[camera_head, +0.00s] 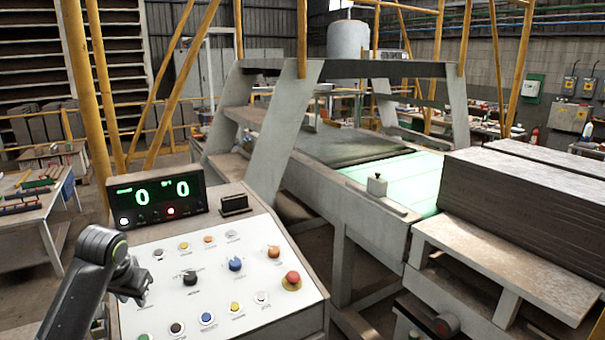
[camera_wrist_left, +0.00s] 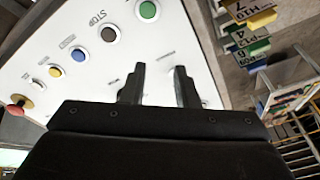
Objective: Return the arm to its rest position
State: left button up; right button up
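My left arm comes in from the lower left in the head view. Its dark left gripper (camera_head: 132,284) is over the left edge of the white control panel (camera_head: 215,255). In the left wrist view the two black fingers of the left gripper (camera_wrist_left: 159,86) stand apart with nothing between them. The panel face (camera_wrist_left: 60,30) lies beyond the fingertips; whether they touch it cannot be told. My right gripper is not in view.
The panel carries a red mushroom button (camera_head: 292,278), a blue knob (camera_head: 235,264) and a green button (camera_wrist_left: 148,10). A display (camera_head: 157,198) reading 0 and 0 stands behind it. A conveyor (camera_head: 385,180) and stacked grey slabs (camera_head: 530,205) are to the right.

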pick_arm(q)
jog(key=s+d+f, duration=0.3)
jog(key=s+f, duration=0.5)
jog(key=s+d+f, duration=0.2)
jog(key=s+f, duration=0.6)
jog(key=f, duration=0.1)
jog(key=s+d+f+n, duration=0.1)
jog(key=s+d, duration=0.1)
jog(key=s, duration=0.9)
jog(key=s+d+f, duration=0.1)
jog(key=s, duration=0.9)
notch_tip(320, 180, down, 31)
jog(key=a+g+b, duration=0.2)
jog(key=b, duration=0.4)
jog(key=s+d+f+b, duration=0.1)
jog(key=s+f+b, duration=0.1)
jog(key=s+f, duration=0.5)
jog(key=s+d+f+g+b, duration=0.1)
jog(key=s+f+b, duration=0.2)
jog(key=s+f, duration=0.5)
notch_tip(320, 180, down, 6)
jog(key=shift+r+h+b, duration=0.1)
jog(key=shift+h+b, duration=0.2)
jog(key=shift+h, duration=0.1)
